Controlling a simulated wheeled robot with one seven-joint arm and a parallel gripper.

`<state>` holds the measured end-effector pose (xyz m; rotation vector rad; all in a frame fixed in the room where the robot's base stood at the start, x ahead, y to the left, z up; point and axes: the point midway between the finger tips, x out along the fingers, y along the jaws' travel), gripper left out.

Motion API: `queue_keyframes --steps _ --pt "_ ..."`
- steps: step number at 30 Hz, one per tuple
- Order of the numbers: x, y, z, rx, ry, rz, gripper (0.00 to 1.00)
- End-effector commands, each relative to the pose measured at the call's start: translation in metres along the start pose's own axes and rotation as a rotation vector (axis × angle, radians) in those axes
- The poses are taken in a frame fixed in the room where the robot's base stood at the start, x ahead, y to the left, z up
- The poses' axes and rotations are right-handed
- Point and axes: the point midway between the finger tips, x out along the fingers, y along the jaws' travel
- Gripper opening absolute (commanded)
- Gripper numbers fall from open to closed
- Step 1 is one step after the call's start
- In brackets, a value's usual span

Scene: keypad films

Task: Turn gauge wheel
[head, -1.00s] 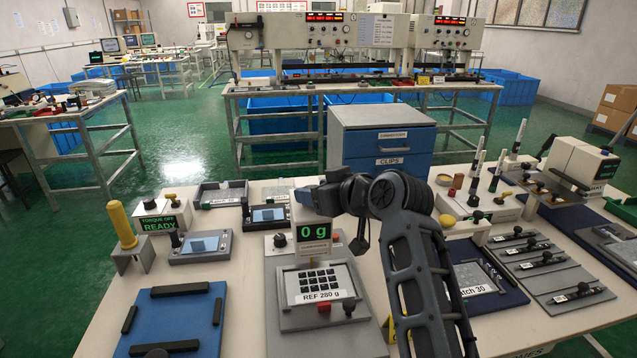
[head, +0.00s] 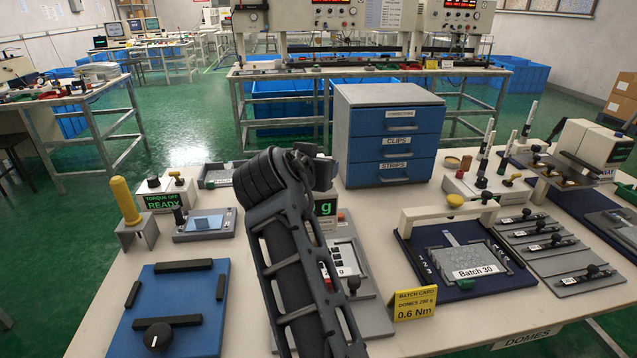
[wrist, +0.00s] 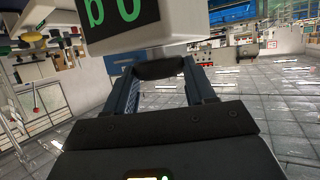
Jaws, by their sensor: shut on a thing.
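In the wrist view my gripper (wrist: 160,70) has its two fingers on either side of a dark rounded piece (wrist: 160,67), which looks like the gauge wheel, and is shut on it. The piece sits right by a pale display box (wrist: 150,40) with upside-down green characters. Part of the gauge's grey base (head: 362,300) shows to the right of my arm.
A blue plate (head: 185,285) with black bars and a knob lies at left. A yellow batch card (head: 414,303) stands right of the gauge, near a Batch 30 tray (head: 420,268). A blue drawer cabinet (head: 390,150) stands behind. Racks of tools fill the right side.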

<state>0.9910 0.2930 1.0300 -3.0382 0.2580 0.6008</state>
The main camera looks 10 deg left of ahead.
Motion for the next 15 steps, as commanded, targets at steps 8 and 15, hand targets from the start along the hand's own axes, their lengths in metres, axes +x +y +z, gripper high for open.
queue_keyframes --steps 8,15 --pt "0.0037 -0.0059 0.0069 0.100 0.000 0.241 0.24" --pt "0.0042 -0.0078 0.0049 0.175 -0.001 0.430 0.24"
